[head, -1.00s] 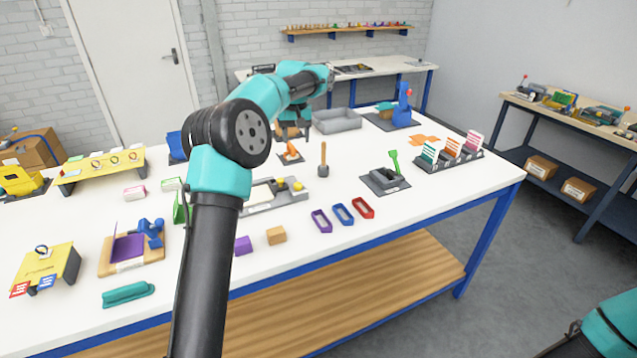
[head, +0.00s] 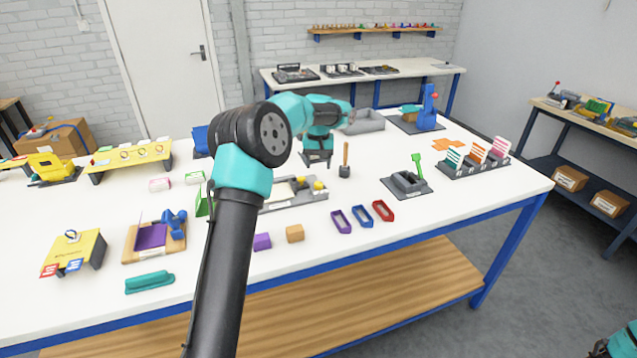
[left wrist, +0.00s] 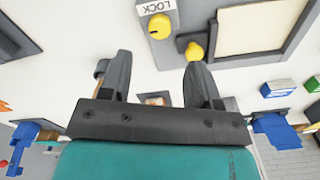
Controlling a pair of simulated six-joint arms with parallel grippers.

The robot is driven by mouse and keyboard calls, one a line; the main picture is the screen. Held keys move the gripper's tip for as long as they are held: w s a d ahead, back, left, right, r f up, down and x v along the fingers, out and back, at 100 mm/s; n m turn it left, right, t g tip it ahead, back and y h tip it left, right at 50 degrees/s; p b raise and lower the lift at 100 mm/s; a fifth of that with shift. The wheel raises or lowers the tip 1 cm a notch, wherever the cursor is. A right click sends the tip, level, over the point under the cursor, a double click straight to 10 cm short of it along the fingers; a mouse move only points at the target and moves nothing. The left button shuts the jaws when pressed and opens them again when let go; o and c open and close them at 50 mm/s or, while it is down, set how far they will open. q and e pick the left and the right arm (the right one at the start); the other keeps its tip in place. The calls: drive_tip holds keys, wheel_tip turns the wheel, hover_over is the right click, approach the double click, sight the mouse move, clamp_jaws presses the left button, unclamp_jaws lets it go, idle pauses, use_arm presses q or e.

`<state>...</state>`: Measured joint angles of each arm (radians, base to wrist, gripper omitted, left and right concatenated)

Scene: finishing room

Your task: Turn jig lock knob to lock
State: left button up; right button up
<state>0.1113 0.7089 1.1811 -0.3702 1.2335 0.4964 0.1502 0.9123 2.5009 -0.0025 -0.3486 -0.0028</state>
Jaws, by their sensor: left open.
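The jig (head: 283,201) is a grey frame with a pale panel, lying on the white table. The yellow lock knob (head: 318,185) sits at its right end, and a second yellow knob (head: 301,181) is beside it. In the left wrist view the lock knob (left wrist: 160,27) is at the top, next to an upside-down LOCK label (left wrist: 156,7); the second knob (left wrist: 194,50) is close to a fingertip. My left gripper (head: 317,163) is open, pointing down just behind the jig, its fingers (left wrist: 158,68) apart with no knob between them. My right gripper is out of view.
A wooden-handled tool (head: 345,161) stands upright right of the jig. A grey block with a green lever (head: 408,182) is farther right. Coloured trays (head: 361,211) and a tan block (head: 295,233) lie in front. A grey bin (head: 362,121) is behind.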

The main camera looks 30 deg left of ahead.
sight(318, 183)
use_arm(q)
wheel_tip(318, 183, down, 8)
drive_tip(key=shift+r, duration=0.1)
drive_tip(key=shift+c, duration=0.5)
drive_tip(key=c, duration=0.8)
